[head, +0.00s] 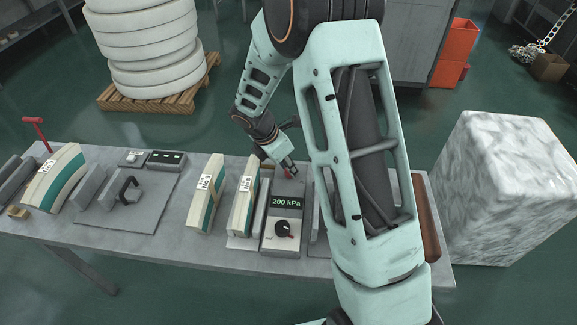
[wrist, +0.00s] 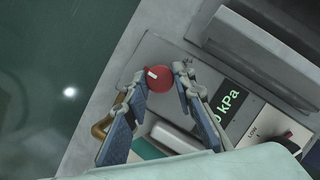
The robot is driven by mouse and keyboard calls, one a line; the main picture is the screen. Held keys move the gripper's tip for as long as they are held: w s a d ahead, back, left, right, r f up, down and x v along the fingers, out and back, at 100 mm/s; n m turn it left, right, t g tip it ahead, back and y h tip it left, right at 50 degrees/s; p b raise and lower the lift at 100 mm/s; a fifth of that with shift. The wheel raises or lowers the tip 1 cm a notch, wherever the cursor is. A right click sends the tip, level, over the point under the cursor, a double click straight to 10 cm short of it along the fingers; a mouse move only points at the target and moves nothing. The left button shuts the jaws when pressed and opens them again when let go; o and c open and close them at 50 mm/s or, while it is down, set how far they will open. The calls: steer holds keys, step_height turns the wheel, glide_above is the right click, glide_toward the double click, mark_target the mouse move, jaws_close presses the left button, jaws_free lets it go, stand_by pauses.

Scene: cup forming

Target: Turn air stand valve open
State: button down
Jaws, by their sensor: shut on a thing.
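The valve is a round red knob (wrist: 156,79) with a white mark, on the grey air stand (head: 283,248) at the table's far edge. In the wrist view my gripper (wrist: 159,75) has one fingertip on each side of the knob, shut on it. In the head view my gripper (head: 288,169) reaches down to the back of the stand, and only a bit of red shows there. The stand's display (head: 286,202) reads 200 kPa. A black dial (head: 283,228) sits below the display.
Pale blocks with teal stripes (head: 205,195) stand left of the stand on the grey table (head: 140,240). A dark plate with a handle (head: 112,205) lies further left. A large marbled white block (head: 505,190) is at the right. A brown bar (head: 425,220) lies near the right edge.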

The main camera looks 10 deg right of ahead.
steer(key=shift+m, duration=0.3)
steer(key=m, duration=0.2)
steer(key=m+g, duration=0.1)
steer(key=shift+w+m+g+h, duration=0.2)
steer(key=shift+m+g+h, duration=0.1)
steer(key=shift+m, duration=0.1)
steer(key=m+g, duration=0.1)
steer(key=m, duration=0.3)
steer(key=shift+w+m+g, duration=0.1)
steer(key=shift+m+g, duration=0.2)
steer(key=shift+g, duration=0.1)
steer(key=m, duration=0.2)
steer(key=m+g+y, duration=0.1)
steer(key=m, duration=0.1)
steer(key=shift+w+d+g, duration=0.1)
steer(key=shift+g, duration=0.2)
steer(key=m+g+y, duration=0.1)
steer(key=m, duration=0.3)
steer(key=shift+d+m, duration=0.1)
steer(key=shift+m, duration=0.2)
steer(key=shift+y, duration=0.3)
steer(key=c, duration=1.6)
jaws_free()
steer(key=shift+r, duration=0.1)
